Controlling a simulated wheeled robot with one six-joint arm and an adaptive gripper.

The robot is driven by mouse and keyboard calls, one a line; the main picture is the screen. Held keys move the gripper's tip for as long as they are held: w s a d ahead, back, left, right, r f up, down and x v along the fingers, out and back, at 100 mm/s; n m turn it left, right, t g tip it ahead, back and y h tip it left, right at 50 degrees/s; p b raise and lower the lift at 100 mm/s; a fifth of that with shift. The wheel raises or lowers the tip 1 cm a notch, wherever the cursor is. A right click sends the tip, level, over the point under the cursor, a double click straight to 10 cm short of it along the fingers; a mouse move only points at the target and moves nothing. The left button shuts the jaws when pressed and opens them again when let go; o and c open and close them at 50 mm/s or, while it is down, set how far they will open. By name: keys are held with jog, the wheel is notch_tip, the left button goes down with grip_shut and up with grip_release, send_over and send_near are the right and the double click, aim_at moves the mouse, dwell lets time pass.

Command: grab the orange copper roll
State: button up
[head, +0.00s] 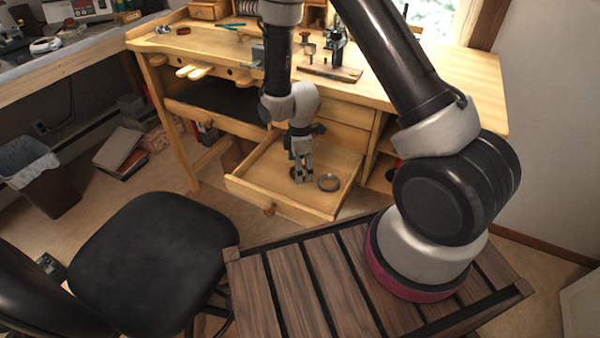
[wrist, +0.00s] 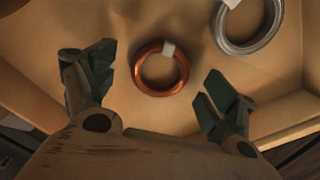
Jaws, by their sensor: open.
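The orange copper roll (wrist: 160,91) is a small ring with a pale tag at its top. It lies flat on the bottom of the open drawer (head: 262,186). In the wrist view it sits between and just beyond the fingertips of my gripper (wrist: 157,74), a little closer to the left finger. In the head view my gripper (head: 302,178) points down into the drawer and mostly hides the copper roll. My gripper is open with its fingers spread and nothing held between them.
The drawer's walls surround both rolls. The wooden workbench (head: 430,88) stands above and behind. A black chair (head: 150,250) stands at the left.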

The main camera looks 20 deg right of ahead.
jog(key=shift+f, duration=0.3)
jog(key=c, duration=1.1)
jog(key=shift+c, duration=0.2)
